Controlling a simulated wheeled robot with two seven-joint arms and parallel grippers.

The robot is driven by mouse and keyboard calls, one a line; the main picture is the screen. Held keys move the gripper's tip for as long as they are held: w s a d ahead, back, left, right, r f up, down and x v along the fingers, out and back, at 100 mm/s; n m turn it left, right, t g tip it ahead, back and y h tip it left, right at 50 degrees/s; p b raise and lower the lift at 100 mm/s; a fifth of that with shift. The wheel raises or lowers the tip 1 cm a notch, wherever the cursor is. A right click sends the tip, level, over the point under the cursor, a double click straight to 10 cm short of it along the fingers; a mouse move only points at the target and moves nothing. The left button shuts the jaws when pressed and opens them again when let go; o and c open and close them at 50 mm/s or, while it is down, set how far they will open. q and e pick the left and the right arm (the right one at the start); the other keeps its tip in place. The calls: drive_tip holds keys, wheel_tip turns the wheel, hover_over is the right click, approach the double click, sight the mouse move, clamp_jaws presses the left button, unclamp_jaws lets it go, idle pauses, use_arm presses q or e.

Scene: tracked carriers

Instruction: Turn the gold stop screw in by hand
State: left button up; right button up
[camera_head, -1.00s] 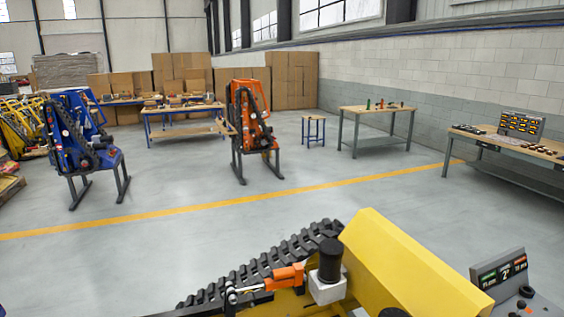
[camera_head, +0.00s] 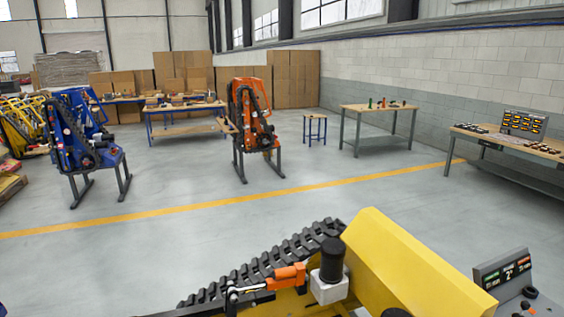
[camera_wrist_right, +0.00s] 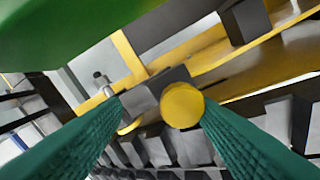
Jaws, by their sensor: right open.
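The gold stop screw (camera_wrist_right: 182,105) shows in the right wrist view as a round gold head at the end of a dark grey block. My right gripper (camera_wrist_right: 163,106) is open, with its two green ribbed fingers on either side of the screw head. The head appears closer to the right-hand finger; I cannot tell whether they touch. In the head view the yellow tracked carrier (camera_head: 395,262) stands close in front, with a black track and an orange cylinder (camera_head: 288,276). I cannot make out the gold screw there. Neither gripper shows in the head view.
A small control panel (camera_head: 503,269) stands at the carrier's right. Workbenches (camera_head: 380,112) line the wall. In the wrist view, yellow frame bars and dark track blocks (camera_wrist_right: 165,150) crowd around the screw.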

drive_tip(key=shift+w+a+r, duration=0.2)
drive_tip(key=shift+w+a, duration=0.05)
drive_tip(key=shift+w, duration=0.1)
drive_tip(key=shift+d, duration=0.65)
drive_tip(key=shift+s+d, duration=0.15)
drive_tip(key=shift+d, duration=0.05)
drive_tip(key=c, duration=0.8)
drive_tip(key=o, duration=0.9)
drive_tip(key=shift+a, duration=0.2)
drive_tip(key=shift+d+r, duration=0.1)
drive_tip(key=shift+d, duration=0.05)
